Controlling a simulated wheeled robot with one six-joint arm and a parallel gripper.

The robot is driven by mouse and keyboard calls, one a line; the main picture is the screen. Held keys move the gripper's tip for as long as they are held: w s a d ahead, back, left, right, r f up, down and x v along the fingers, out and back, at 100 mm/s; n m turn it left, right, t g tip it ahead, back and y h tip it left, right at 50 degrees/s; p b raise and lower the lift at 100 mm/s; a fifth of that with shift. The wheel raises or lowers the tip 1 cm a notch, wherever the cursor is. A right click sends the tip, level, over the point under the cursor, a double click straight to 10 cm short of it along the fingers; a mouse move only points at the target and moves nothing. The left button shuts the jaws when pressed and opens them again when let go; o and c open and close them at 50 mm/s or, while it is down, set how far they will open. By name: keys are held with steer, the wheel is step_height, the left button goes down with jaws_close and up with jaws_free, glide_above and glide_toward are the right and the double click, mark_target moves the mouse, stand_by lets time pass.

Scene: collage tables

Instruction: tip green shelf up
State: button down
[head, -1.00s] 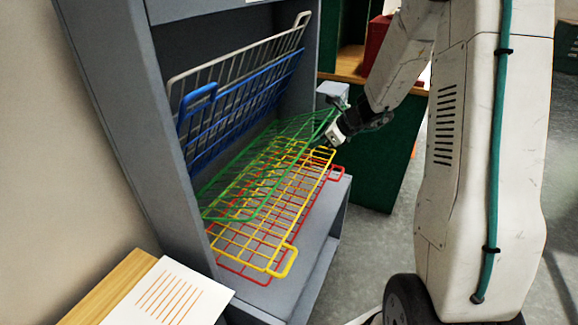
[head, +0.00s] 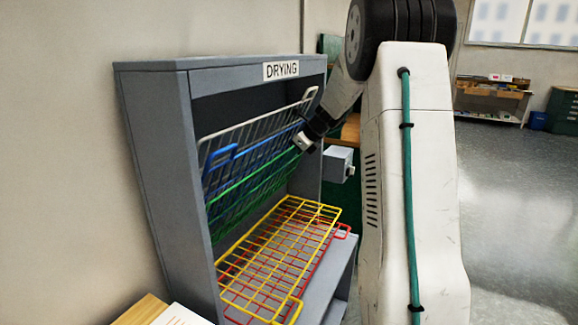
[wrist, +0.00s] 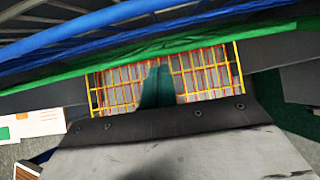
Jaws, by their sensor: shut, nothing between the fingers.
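The green shelf (head: 240,205) is a wire rack in the grey drying cabinet (head: 165,150). It is tilted up steeply, close under the blue rack (head: 225,178), which is also tilted up. My gripper (head: 302,143) is shut with nothing held, at the right end of the green shelf's raised front edge. I cannot tell whether it touches the edge. In the wrist view the green edge (wrist: 130,58) crosses close in front of my gripper, with the blue edge above it.
A grey wire rack (head: 290,110) is tilted up above the blue one. The yellow rack (head: 290,235) and the red rack (head: 318,262) lie flat below. A grey box (head: 337,163) juts out at the cabinet's right side. White paper (head: 182,315) lies at the lower left.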

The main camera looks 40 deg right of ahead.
steer(key=shift+w+a+r, duration=0.15)
steer(key=shift+w+r, duration=0.05)
steer(key=shift+w, duration=0.15)
steer(key=shift+r, duration=0.1)
steer(key=v, duration=0.7)
steer(key=shift+s+r, duration=0.2)
steer(key=shift+s, duration=0.05)
